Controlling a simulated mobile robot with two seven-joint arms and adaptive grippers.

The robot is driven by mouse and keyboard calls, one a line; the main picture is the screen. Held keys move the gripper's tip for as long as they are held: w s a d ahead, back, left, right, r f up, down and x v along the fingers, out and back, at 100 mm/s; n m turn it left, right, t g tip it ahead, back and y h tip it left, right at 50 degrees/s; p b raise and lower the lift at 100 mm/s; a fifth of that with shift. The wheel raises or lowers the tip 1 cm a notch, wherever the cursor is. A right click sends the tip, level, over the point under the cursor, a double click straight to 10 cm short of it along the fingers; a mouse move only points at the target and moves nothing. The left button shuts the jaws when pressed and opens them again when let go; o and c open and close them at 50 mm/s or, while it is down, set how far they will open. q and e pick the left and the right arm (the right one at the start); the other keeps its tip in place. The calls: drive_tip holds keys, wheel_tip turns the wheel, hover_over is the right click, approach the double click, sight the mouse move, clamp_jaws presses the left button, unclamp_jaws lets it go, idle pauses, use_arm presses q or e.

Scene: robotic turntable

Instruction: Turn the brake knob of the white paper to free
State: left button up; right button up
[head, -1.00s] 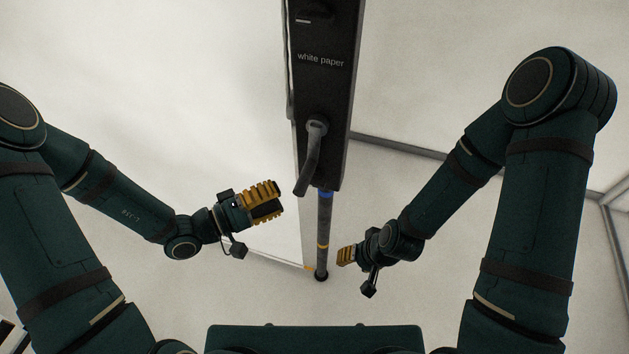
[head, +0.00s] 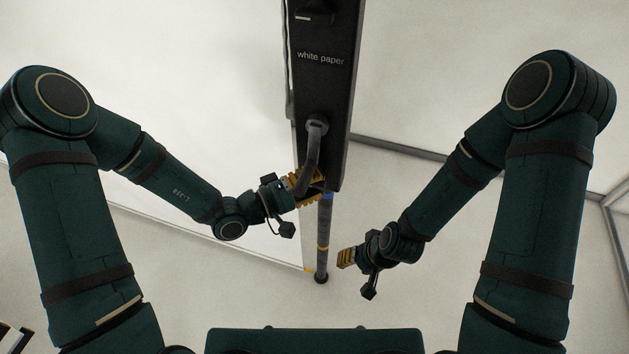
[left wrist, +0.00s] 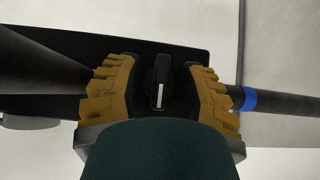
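The black housing (head: 325,85) labelled "white paper" hangs in the upper middle of the head view. In the left wrist view, a black knob (left wrist: 160,85) with a white mark sits on the housing (left wrist: 60,45). My left gripper (head: 310,187) is at the lower end of the housing, partly behind the grey crank handle. In the left wrist view its yellow fingers (left wrist: 163,88) are apart, one on each side of the knob, with gaps visible. I cannot tell how deep the knob is between them. My right gripper (head: 345,257) is lower right, away from the housing; its opening is unclear.
The grey crank handle (head: 313,150) hangs down from the housing, close to my left gripper. A dark pole (head: 323,235) with a blue band and a yellow band runs below the housing. A pale panel edge lies left of it.

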use_arm(q)
clamp_jaws()
drive_tip(key=shift+f+n+t+h+b, duration=0.1)
drive_tip(key=shift+n+t+h+b, duration=0.6)
drive_tip(key=shift+n, duration=0.4)
drive_tip(key=shift+n+t+h, duration=0.5)
drive_tip(key=shift+n, duration=0.4)
drive_tip(key=n+t, duration=0.2)
drive_tip(key=n, duration=0.1)
drive_tip(key=shift+h, duration=0.4)
drive_tip(key=n+t+p, duration=0.1)
drive_tip(key=n+t, duration=0.2)
drive_tip(key=n+t+y, duration=0.1)
drive_tip(key=n+t, duration=0.1)
drive_tip(key=n, duration=0.2)
drive_tip(key=shift+r+t+p, duration=0.2)
drive_tip(key=shift+t+p, duration=0.2)
drive_tip(key=n+t+y+p, duration=0.1)
drive_tip(key=n+t+y, duration=0.1)
drive_tip(key=n+y, duration=0.1)
drive_tip(key=n+t+y+p, duration=0.1)
drive_tip(key=n+t+y, duration=0.1)
drive_tip(key=n, duration=0.3)
drive_tip(key=n+t+y+p, duration=0.1)
drive_tip(key=n+t+y, duration=0.2)
drive_tip(key=n+y, duration=0.1)
drive_tip(key=shift+n+y+p, duration=0.3)
drive_tip(key=shift+n+y, duration=0.4)
